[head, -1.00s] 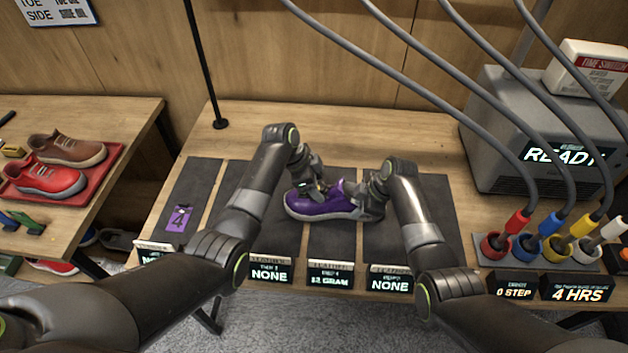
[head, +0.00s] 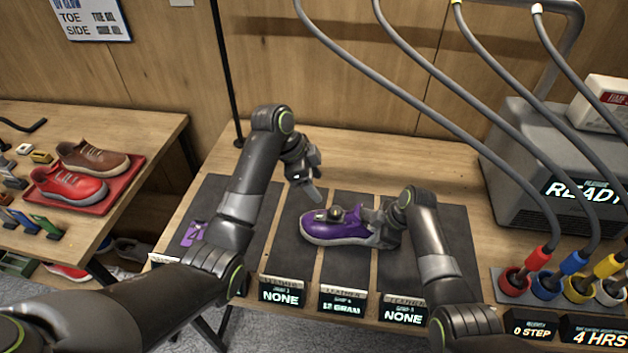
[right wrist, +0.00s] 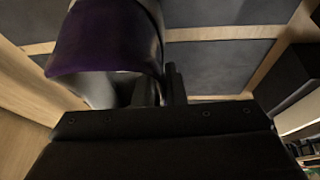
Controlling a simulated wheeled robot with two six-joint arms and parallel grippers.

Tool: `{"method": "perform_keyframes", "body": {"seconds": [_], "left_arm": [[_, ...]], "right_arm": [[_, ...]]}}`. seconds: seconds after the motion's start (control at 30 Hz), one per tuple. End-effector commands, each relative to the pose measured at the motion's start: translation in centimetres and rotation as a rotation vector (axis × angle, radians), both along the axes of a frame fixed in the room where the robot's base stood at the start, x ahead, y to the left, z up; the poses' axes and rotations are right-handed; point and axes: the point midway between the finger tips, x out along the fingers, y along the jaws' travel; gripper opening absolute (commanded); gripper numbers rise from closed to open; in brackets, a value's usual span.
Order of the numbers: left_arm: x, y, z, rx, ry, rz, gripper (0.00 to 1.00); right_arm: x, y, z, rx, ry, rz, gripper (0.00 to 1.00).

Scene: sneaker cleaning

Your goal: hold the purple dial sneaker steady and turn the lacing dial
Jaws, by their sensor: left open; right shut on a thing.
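The purple sneaker (head: 340,230) with a grey sole lies on the dark mats in the middle of the table, toe to the left. Its lacing dial (head: 334,213) shows as a small dark round part on top. My right gripper (head: 382,228) is shut on the sneaker's heel end; its fingers are partly hidden in the head view. In the right wrist view the purple upper (right wrist: 105,40) fills the upper left, close to the gripper. My left gripper (head: 312,192) is open and empty, above and a little left of the dial, apart from the shoe.
A grey machine reading READY (head: 560,160) stands at the back right. Several coloured pots with hoses (head: 545,285) stand at the front right. Small display signs (head: 342,303) line the front edge. A purple tag (head: 193,233) lies on the left mat. A red tray (head: 100,203) with shoes is on the left table.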

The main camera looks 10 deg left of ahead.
Motion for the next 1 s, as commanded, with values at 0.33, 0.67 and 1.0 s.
{"method": "perform_keyframes", "body": {"seconds": [0.33, 0.67, 1.0], "left_arm": [[0.0, 0.0, 0.0, 0.000, 0.000, 0.000, 0.56], [0.0, 0.0, 0.0, 0.000, 0.000, 0.000, 0.56], [0.0, 0.0, 0.0, 0.000, 0.000, 0.000, 0.56]], "right_arm": [[0.0, 0.0, 0.0, -0.001, 0.000, 0.000, 0.20], [0.0, 0.0, 0.0, 0.000, 0.000, 0.000, 0.36], [-0.1, -0.8, 1.9, 0.000, -0.004, -0.002, 0.36]]}}
